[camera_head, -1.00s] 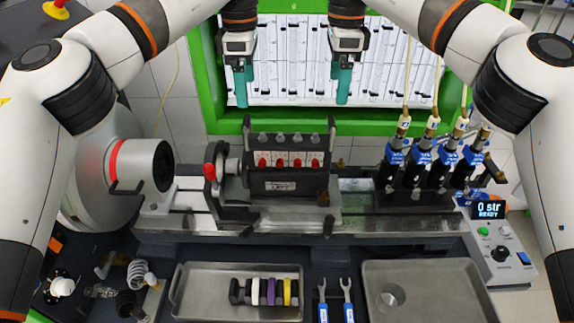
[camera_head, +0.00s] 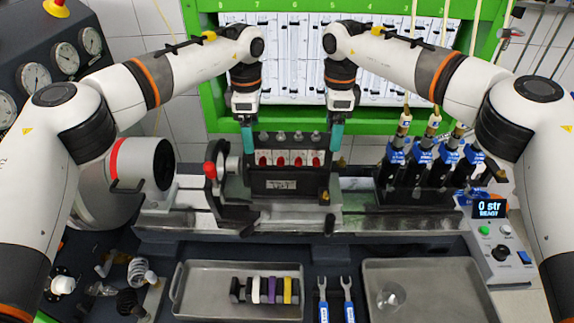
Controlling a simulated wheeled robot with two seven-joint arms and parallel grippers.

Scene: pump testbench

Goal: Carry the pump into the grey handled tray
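The pump (camera_head: 285,182) is a dark block with several red knobs and pale labels on its front. It sits upright on the bench's metal rail, at the middle of the view. My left gripper (camera_head: 248,140), with teal fingers, points down at the pump's upper left end. My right gripper (camera_head: 335,138) points down at its upper right end. I cannot tell whether either touches the pump or how far apart its fingers are. The grey handled tray (camera_head: 210,313) lies in front of the bench, left of centre, with a handle at its left end.
Black, white, purple and yellow pieces (camera_head: 271,290) lie in the handled tray. A second grey tray (camera_head: 440,300) at the right holds a clear funnel-like item. Two blue-handled fork tools (camera_head: 348,308) lie between the trays. Hoses with blue-tagged fittings (camera_head: 420,160) stand right of the pump.

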